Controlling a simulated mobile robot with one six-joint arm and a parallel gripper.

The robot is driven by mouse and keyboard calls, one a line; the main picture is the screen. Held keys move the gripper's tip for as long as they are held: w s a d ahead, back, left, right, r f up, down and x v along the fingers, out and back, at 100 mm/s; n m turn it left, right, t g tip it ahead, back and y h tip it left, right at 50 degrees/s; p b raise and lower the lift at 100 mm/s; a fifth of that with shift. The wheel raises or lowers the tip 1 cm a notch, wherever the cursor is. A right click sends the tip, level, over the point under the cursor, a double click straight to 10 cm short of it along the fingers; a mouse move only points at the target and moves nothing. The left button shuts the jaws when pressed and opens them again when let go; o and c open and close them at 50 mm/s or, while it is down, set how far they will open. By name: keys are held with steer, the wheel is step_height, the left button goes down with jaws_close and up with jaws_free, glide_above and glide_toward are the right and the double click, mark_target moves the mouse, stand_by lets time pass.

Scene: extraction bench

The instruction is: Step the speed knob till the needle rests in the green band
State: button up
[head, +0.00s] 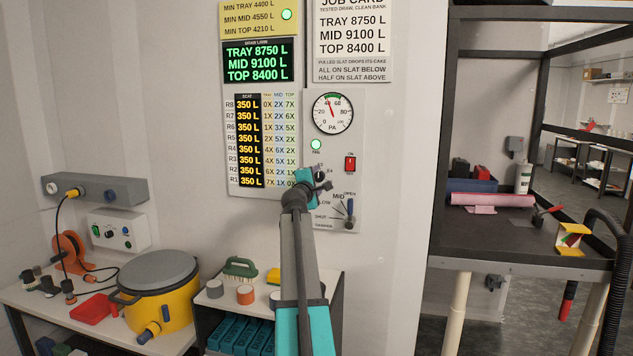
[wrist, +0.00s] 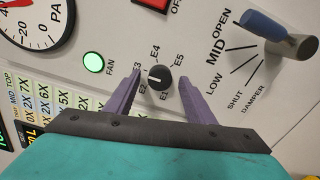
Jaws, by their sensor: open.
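The speed knob (wrist: 159,77) is a small black dial ringed by marks E1 to E5. Its white line points left, around E2 to E3; I cannot tell exactly which. My gripper (wrist: 160,76) is open, with one purple finger on each side of the knob and visible gaps. In the head view my gripper (head: 321,179) is at the panel and partly covers the knob area. The gauge (head: 333,113), marked PA, has a green band at its top. Its needle points up and left, near the band's left end; whether it is inside is too small to tell.
The damper lever (wrist: 266,27) sticks out right of the knob, on the same panel (head: 375,140). A lit green fan lamp (wrist: 93,59) and a red switch (head: 350,163) are close by. A cluttered bench with a yellow pot (head: 162,307) stands below left.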

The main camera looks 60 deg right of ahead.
steer(key=b+v, duration=0.2)
steer(key=v, duration=1.2)
stand_by(0.4)
stand_by(0.5)
